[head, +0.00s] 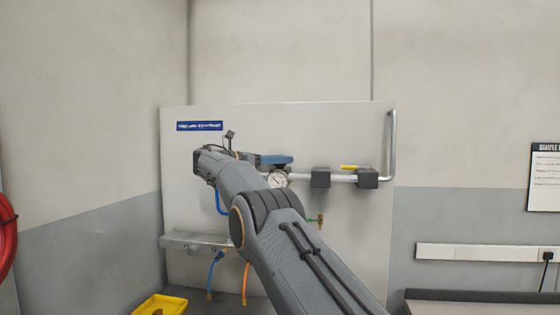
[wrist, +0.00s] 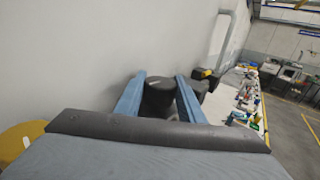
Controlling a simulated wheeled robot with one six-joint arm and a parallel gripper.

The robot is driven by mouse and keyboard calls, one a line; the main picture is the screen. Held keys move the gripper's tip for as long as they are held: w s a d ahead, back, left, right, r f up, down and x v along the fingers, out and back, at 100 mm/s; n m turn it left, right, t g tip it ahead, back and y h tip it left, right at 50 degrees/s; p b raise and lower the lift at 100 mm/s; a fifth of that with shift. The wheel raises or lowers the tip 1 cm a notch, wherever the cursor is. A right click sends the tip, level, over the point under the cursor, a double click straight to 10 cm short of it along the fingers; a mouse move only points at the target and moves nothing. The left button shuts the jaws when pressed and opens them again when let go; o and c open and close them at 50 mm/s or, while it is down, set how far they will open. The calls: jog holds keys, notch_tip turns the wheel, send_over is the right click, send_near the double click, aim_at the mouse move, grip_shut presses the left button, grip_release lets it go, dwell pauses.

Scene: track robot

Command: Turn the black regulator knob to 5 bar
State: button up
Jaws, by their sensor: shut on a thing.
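The black regulator knob (wrist: 158,97) sits between the two blue fingers of my gripper (wrist: 160,78) in the wrist view, and the fingers are shut on it. In the head view my gripper (head: 275,159) reaches right from my wrist, and the knob itself is hidden behind the arm and fingers. A round white pressure gauge (head: 278,180) shows just below the gripper, partly covered by my arm. Its reading is too small to tell.
A pipe with two dark blocks (head: 320,177) runs right across the panel (head: 350,130), with a yellow valve handle (head: 350,167). Blue and orange hoses (head: 246,283) hang below. A yellow bin (head: 172,303) stands at lower left, a red hose reel (head: 5,238) at far left.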

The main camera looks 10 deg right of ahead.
jog(key=o, duration=1)
jog(key=shift+o, duration=0.2)
jog(key=shift+f+n+t+y+b, duration=0.1)
jog(key=shift+n+t+y+b, duration=0.4)
jog(key=shift+n+t+b, duration=0.65)
